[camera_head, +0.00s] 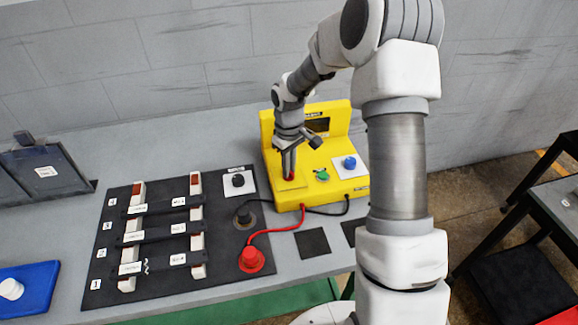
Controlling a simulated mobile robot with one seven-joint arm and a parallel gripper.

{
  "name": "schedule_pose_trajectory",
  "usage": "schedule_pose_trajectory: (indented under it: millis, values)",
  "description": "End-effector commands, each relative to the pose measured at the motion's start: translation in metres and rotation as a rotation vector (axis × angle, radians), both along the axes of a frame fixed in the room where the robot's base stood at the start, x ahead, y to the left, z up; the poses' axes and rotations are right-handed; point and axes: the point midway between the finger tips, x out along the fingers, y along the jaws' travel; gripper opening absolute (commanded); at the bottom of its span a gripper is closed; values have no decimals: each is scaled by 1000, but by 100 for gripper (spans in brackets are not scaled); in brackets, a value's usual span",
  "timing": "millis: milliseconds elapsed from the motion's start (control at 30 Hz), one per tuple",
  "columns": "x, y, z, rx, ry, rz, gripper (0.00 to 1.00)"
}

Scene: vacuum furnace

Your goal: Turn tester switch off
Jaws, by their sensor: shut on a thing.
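The tester is a yellow box (335,115) with a raised back panel, standing on the grey table near the middle of the head view. My gripper (289,175) points down at the left part of its sloped front. It is shut on a small red part, which looks like the tester switch (290,177); the fingers hide most of it, so its on or off position cannot be told. A green knob (322,174) and a blue knob (350,162) on a white plate sit to the right of my gripper. A dark display (317,125) is partly covered by my arm.
A red cable (275,231) and a black cable run from the tester's front to a red plug (251,260) and a dark plug (244,216) on a black board (165,271) with several numbered bars. A blue tray (40,281) lies far left. A grey wall stands behind.

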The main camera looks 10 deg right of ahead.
Motion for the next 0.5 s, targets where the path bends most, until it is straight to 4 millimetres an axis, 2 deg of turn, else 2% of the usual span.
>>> schedule_pose_trajectory:
  millis: [333,367,500]
  values:
    - [1,0,1,0,-4,6,0]
    - [1,0,1,0,-4,6,15]
    - [1,0,1,-1,-3,6,41]
